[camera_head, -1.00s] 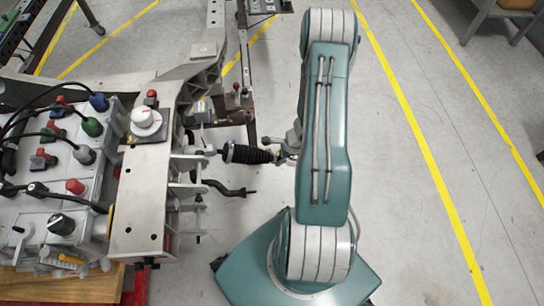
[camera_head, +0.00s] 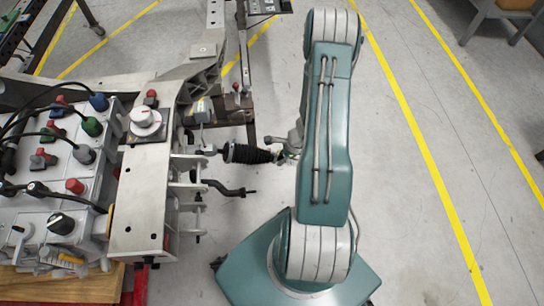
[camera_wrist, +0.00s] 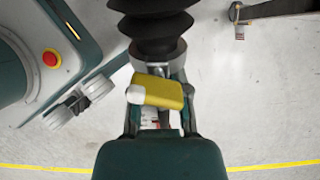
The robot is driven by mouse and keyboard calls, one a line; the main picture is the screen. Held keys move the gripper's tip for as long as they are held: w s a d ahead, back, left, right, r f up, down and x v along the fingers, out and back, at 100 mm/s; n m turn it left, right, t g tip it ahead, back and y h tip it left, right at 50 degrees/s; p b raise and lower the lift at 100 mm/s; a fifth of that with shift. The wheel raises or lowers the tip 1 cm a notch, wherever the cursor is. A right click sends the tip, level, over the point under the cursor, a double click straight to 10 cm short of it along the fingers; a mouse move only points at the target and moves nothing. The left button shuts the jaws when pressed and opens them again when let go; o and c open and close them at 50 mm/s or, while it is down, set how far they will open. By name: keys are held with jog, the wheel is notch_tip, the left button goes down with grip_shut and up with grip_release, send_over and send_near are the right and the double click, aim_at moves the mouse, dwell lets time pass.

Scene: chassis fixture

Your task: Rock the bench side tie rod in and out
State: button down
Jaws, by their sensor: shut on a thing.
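The bench side tie rod (camera_head: 246,154), with a ribbed black boot, sticks out to the right from the grey chassis fixture (camera_head: 137,205) in the head view. My gripper (camera_head: 287,153) is at its outer end, partly hidden by my arm. In the wrist view the black boot (camera_wrist: 154,30) runs up out of the picture, with a metal collar below it. My gripper (camera_wrist: 157,98) is shut on the rod's end just below that collar. A yellow block between the fingers hides most of the contact.
A bent dark rod (camera_head: 230,188) sticks out from the fixture just below the tie rod. A control box (camera_head: 55,175) with knobs and cables stands at the left. The floor right of my arm is clear up to a grey stand (camera_head: 497,15).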

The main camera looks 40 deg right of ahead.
jog(key=shift+w+a, duration=0.45)
jog(key=shift+w, duration=0.1)
dwell(0.5)
jog(key=shift+s+d, duration=0.15)
jog(key=shift+d, duration=0.2)
dwell(0.4)
jog(key=c, duration=0.6)
grip_release()
jog(key=shift+o, duration=0.8)
jog(key=shift+s+d, duration=0.1)
jog(key=shift+s, duration=0.05)
jog(key=shift+v, duration=3.9)
jog(key=shift+s, duration=0.1)
